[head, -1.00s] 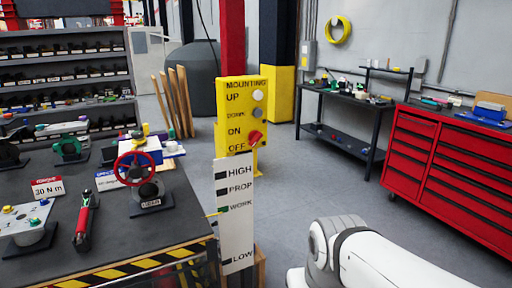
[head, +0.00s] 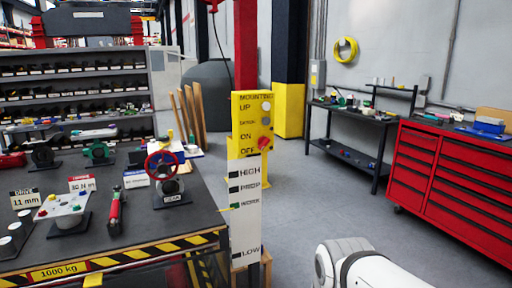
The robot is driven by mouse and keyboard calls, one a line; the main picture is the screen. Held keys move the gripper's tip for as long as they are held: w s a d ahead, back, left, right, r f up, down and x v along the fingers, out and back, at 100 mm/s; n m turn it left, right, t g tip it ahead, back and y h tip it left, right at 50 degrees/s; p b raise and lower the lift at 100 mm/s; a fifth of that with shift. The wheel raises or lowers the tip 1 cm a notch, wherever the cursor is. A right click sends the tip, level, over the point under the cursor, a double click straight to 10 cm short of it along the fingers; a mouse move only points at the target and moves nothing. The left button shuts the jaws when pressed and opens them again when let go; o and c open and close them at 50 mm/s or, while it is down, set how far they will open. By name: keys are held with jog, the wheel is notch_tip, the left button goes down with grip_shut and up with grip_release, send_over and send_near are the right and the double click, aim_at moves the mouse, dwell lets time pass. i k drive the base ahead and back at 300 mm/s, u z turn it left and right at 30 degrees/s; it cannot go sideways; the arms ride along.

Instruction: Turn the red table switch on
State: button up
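The red switch (head: 264,143) is a small knob on the yellow panel (head: 243,124), next to the ON and OFF labels. The panel reads MOUNTING, UP, DOWN, ON, OFF and carries a pale button and a grey button above the knob. The knob's exact setting is too small to tell. The panel stands upright above a white board marked HIGH, PROP, WORK, LOW (head: 246,210), at the right end of the workbench. My white arm shows at the bottom right, apart from the panel. My gripper is out of view.
The dark workbench (head: 130,225) with a striped edge holds a red handwheel valve (head: 162,165), a red-handled tool (head: 115,212) and a plate with coloured knobs (head: 63,206). A red drawer cabinet (head: 455,180) and a black table (head: 350,117) stand at right. The grey floor between is clear.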

aim_at(263, 142)
jog(key=u, duration=0.1)
jog(key=i, duration=0.9)
jog(key=z, duration=0.1)
